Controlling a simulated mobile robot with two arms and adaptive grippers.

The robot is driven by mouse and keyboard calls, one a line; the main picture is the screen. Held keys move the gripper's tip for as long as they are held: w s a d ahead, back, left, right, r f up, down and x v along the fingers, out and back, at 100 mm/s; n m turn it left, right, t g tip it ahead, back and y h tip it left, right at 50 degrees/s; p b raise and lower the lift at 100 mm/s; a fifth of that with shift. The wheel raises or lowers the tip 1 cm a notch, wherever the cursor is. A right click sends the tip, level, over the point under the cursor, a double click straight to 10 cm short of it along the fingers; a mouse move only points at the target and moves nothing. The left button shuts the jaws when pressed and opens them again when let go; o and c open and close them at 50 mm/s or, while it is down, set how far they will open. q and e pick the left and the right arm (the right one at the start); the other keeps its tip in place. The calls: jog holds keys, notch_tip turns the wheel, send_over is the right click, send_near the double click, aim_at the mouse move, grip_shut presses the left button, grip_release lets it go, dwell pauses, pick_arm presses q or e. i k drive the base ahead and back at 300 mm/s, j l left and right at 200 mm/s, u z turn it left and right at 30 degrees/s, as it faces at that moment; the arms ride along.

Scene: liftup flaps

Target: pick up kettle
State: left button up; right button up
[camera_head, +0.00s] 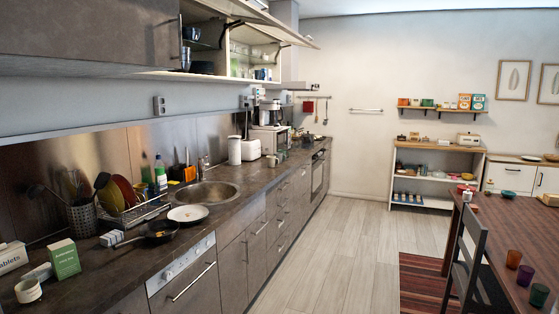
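I cannot make out a kettle for certain in the head view. A tall white rounded container (234,150) stands on the counter beyond the sink, but I cannot tell whether it is a kettle. Small items (307,137) sit at the far end of the counter near the hob, too small to tell apart. Neither of my grippers is in view.
The long dark counter (228,215) holds a sink (205,194), dish rack (150,210), frying pan (160,231), white plate (188,213) and green box (64,259). A raised cabinet flap (262,22) juts out above. A chair (470,262) and table stand right. The floor (335,250) between is clear.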

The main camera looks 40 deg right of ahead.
aim_at(274, 116)
jog(key=i+l+z, duration=0.7)
jog(key=l+z, duration=0.2)
jog(key=i+l+z, duration=0.15)
jog(key=i+z, duration=0.7)
jog(key=i+j+z, duration=0.1)
jog(key=i, duration=3.5)
jog(key=i+u, duration=0.15)
jog(key=i, duration=0.75)
jog(key=i+l+u, duration=0.15)
jog(key=i, duration=0.75)
jog(key=i+u, duration=0.45)
jog(key=i+l+u, duration=0.15)
jog(key=i+u, duration=0.15)
jog(key=u, duration=0.15)
jog(key=i+l+u, duration=0.25)
jog(key=u, duration=0.2)
jog(key=i+l+u, duration=0.45)
